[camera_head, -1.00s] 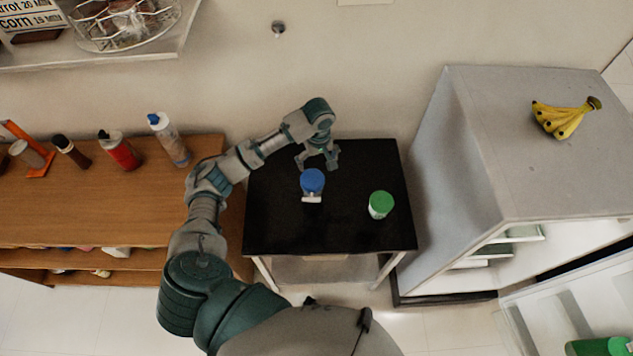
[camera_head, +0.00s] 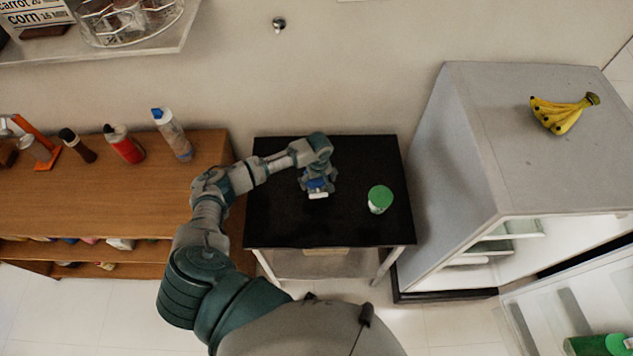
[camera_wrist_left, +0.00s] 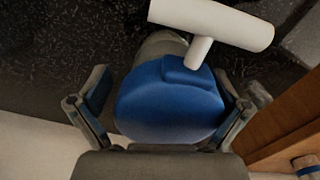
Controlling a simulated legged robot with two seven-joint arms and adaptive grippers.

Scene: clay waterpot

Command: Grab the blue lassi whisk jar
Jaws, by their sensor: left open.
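The blue lassi whisk jar (camera_head: 318,186) stands on the black table (camera_head: 280,215), with a white T-shaped handle towards the front. My left gripper (camera_head: 318,182) is over it and hides much of it in the head view. In the left wrist view the jar's blue lid (camera_wrist_left: 168,102) sits between the two open fingers of the left gripper (camera_wrist_left: 165,108), one finger on each side. Its white handle (camera_wrist_left: 210,22) shows at the top. Whether the fingers touch the lid I cannot tell. My right gripper is not in view.
A green-lidded jar (camera_head: 380,198) stands to the right on the same table. A grey fridge (camera_head: 530,150) with bananas (camera_head: 563,113) on top stands to the right, its door open. A wooden shelf (camera_head: 100,200) with several bottles stands to the left.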

